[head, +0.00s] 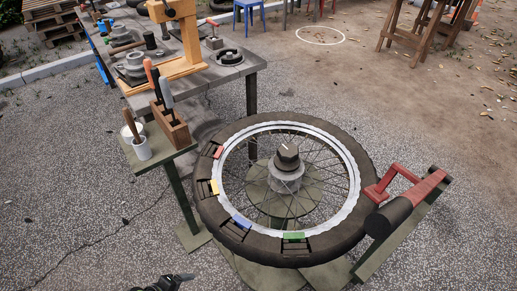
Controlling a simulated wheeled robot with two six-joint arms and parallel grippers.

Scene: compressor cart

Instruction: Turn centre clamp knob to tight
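The centre clamp knob (288,155) is a dark faceted knob with a small pale mark on top. It sits on a grey hub at the middle of a spoked wheel (352,160), which lies flat with a black tyre. My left gripper (176,280) shows only in part at the bottom edge, left of the middle. It is well apart from the knob, in front of the wheel and to its left. Whether its fingers are open or shut is unclear. My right gripper is not in view.
Red, yellow, blue and green clips (294,236) sit on the tyre's near-left rim. A red-handled black roller (392,217) stands at the wheel's right edge. A small stand (152,160) holds a cup and a tool block at left. A workbench (215,75) stands behind.

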